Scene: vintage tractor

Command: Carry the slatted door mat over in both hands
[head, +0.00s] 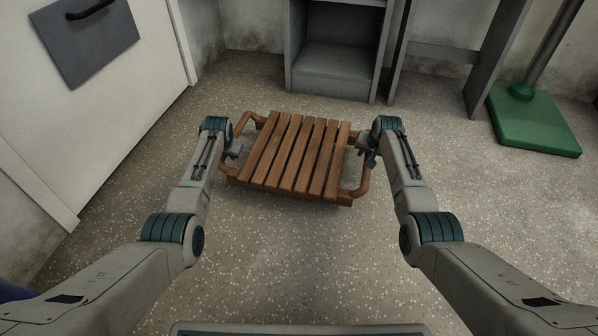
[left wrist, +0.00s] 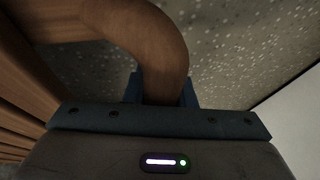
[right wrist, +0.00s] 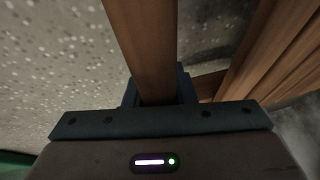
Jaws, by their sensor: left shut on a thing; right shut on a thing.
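The slatted door mat (head: 293,152) is brown wood with several slats and a curved handle at each side. It is in the middle of the head view, between my two arms, and looks slightly turned. My left gripper (head: 233,153) is shut on its left handle, which passes between the fingers in the left wrist view (left wrist: 155,50). My right gripper (head: 366,155) is shut on its right handle, which shows in the right wrist view (right wrist: 145,50). I cannot tell for sure how high the mat is above the floor.
A grey open cabinet (head: 335,62) and a grey frame with legs (head: 440,53) stand behind the mat. A green base with a post (head: 535,122) is at the right. A white panel with a dark handle (head: 120,95) is at the left. The speckled floor (head: 300,255) in front is clear.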

